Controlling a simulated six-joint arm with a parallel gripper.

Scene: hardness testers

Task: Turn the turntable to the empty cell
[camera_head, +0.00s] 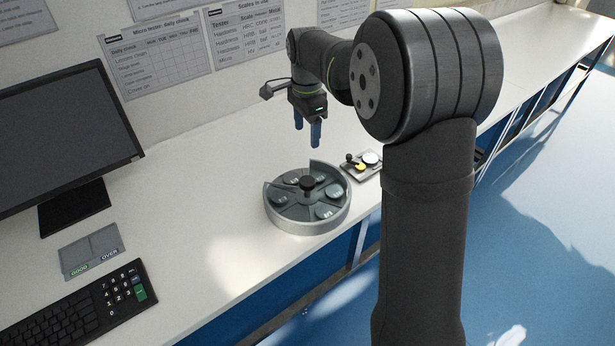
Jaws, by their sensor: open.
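The turntable (275,214) is a round grey drum with a raised rim on the white bench. A black knob (307,184) stands at its centre. Dark cells lie around the knob, and several hold small labelled discs. The rim has a lower stretch at the left and front left. Which cell is empty is too small to tell for sure. My gripper (307,142) hangs above and behind the turntable with its two blue fingers pointing down. The fingers are apart with nothing between them, clear of the knob.
A GOOD/OVER plate (92,248), keyboard (75,315) and monitor (65,135) are at left. Bench between plate and turntable is clear.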

